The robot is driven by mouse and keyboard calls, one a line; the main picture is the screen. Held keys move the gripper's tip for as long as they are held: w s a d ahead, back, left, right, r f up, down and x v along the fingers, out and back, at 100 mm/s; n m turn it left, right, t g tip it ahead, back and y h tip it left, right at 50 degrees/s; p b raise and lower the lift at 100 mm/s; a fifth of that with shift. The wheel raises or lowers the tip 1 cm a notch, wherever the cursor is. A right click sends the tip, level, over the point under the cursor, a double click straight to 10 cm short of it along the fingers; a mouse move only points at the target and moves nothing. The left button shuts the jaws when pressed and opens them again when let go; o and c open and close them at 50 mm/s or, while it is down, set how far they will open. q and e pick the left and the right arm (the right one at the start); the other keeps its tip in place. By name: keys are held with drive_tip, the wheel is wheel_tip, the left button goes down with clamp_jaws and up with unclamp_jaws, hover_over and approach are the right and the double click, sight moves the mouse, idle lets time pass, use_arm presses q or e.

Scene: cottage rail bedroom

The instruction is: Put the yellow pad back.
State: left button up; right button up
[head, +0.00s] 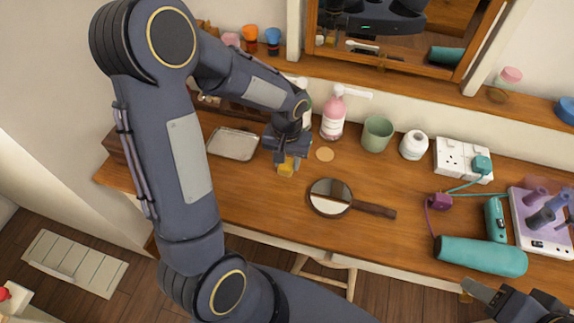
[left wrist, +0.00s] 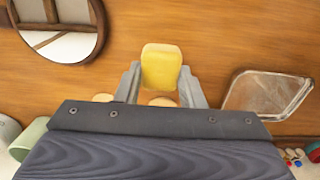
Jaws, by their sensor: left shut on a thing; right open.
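The yellow pad (head: 287,168) is held between the fingertips of my left gripper (head: 290,158), over the left part of the wooden desk. It also shows in the left wrist view (left wrist: 161,67), between the two grey fingers. I cannot tell whether it touches the desk. A flat tan disc (head: 324,154) lies on the desk just right of the gripper. In the left wrist view a second tan disc (left wrist: 162,101) shows between the fingers, partly hidden by the gripper body. My right gripper (head: 482,291) is at the lower right, open, only partly in view.
A shallow metal tray (head: 232,144) lies left of the left gripper. A round hand mirror (head: 331,197) lies to its right. A pink pump bottle (head: 333,118), green cup (head: 377,133) and white jar (head: 414,145) stand behind. A teal cylinder (head: 481,256) lies near the right front edge.

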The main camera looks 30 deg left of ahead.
sight(287, 167)
use_arm(q)
drive_tip(key=shift+w+a+f, duration=0.15)
drive_tip(key=shift+w+f, duration=0.05)
drive_tip(key=shift+f, duration=1.7)
drive_tip(key=o, duration=0.9)
wheel_tip(287, 167, up, 12)
drive_tip(key=shift+r+p, duration=0.2)
drive_tip(key=shift+p, duration=0.1)
drive_tip(key=s+d+r+t+h, duration=0.1)
drive_tip(key=s+r+t, duration=0.1)
drive_tip(key=s, duration=0.3)
drive_tip(key=s+d+r+t+h, duration=0.1)
drive_tip(key=s+d+r, duration=0.1)
drive_tip(key=s, duration=0.4)
drive_tip(key=s+d+r+m+t+h, duration=0.1)
drive_tip(key=s+r+t, duration=0.1)
drive_tip(key=s, duration=0.4)
drive_tip(key=shift+s+d+r+t+h, duration=0.2)
drive_tip(key=shift+s+r+t+h, duration=0.1)
drive_tip(key=shift+r+h, duration=0.15)
